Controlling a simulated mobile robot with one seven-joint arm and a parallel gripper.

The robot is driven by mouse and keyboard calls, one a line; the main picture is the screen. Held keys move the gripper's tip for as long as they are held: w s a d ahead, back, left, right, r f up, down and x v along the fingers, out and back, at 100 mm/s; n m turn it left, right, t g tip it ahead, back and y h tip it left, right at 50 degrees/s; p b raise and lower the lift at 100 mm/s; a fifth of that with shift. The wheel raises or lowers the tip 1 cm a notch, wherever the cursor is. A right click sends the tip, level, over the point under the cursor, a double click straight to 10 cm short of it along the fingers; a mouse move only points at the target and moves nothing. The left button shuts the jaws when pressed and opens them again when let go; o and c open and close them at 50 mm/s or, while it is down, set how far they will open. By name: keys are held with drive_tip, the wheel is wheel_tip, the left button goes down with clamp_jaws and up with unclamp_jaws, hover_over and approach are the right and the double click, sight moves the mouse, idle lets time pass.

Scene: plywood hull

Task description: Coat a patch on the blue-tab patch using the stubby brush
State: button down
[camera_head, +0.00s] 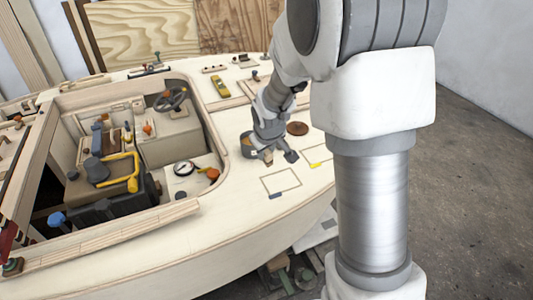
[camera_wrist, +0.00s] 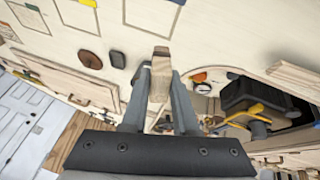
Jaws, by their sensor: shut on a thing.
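My gripper (camera_wrist: 160,88) is shut on the stubby brush (camera_wrist: 160,73), whose wooden body shows between the two grey fingers in the wrist view. In the head view my gripper (camera_head: 268,156) is over the deck, just beyond and left of the blue-tab patch. The blue-tab patch (camera_head: 282,183) is an outlined rectangle with a blue tab on its near edge. It also shows at the top of the wrist view (camera_wrist: 151,12), partly cut off. The brush tip is hard to make out, so I cannot tell whether it touches the deck.
A yellow-tab patch (camera_head: 317,155) lies to the right of the blue-tab one. A brown disc (camera_head: 297,128) lies on the deck beyond it. A small dark piece (camera_wrist: 118,59) is left of the brush. The open cockpit, with a gauge (camera_head: 183,168) and black case (camera_head: 120,205), is to the left.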

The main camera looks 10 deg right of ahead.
sight(266, 161)
drive_tip(key=shift+d+f, duration=0.15)
drive_tip(key=shift+f, duration=0.05)
drive_tip(key=shift+f+b, duration=1.7)
drive_tip(key=shift+f, duration=0.6)
drive_tip(key=shift+w, duration=0.2)
